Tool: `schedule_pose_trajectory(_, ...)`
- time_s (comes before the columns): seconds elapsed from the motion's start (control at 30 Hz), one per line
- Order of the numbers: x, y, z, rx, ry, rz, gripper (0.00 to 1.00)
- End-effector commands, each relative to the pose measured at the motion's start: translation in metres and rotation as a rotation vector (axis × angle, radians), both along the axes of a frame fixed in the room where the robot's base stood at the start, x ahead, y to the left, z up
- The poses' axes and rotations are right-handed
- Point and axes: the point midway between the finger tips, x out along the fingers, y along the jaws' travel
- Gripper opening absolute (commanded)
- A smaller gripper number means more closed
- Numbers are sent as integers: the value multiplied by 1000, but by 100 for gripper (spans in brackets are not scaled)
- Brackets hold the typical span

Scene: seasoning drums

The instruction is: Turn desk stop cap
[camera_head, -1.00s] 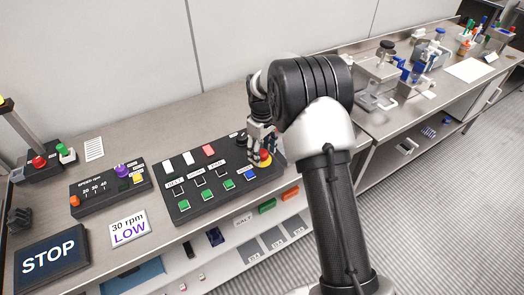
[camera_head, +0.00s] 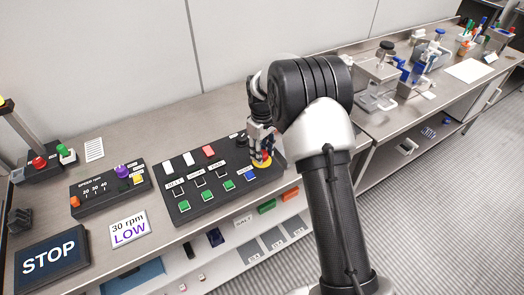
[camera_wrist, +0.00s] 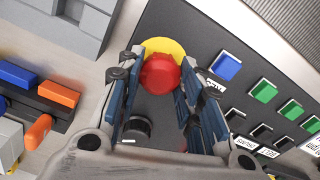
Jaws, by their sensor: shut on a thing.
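The stop cap (camera_wrist: 159,74) is a red round mushroom button on a yellow disc (camera_wrist: 166,47) on the black control panel. In the wrist view my gripper (camera_wrist: 160,80) has its two blue-padded fingers on either side of the red cap, shut on it. In the head view my gripper (camera_head: 262,150) comes down over the right end of the panel (camera_head: 212,212). There the yellow disc shows below the fingers and the red cap is mostly hidden by them.
The panel also carries green buttons (camera_head: 228,185), a blue button (camera_head: 250,173) and a black knob (camera_wrist: 137,128) close to the fingers. A speed box (camera_head: 100,198), a STOP sign (camera_head: 48,259) and a 30 rpm card (camera_head: 130,230) lie to the left. Bare bench lies behind the panel.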

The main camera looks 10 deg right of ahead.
Motion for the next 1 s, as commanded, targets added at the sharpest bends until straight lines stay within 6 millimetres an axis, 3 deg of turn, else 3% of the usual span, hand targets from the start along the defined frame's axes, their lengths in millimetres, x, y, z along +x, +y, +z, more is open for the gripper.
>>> schedule_pose_trajectory(0.7, 0, 0, 1, 0, -1, -472, 10)
schedule_pose_trajectory(1.0, 0, 0, 0, 0, 0, -577, 10)
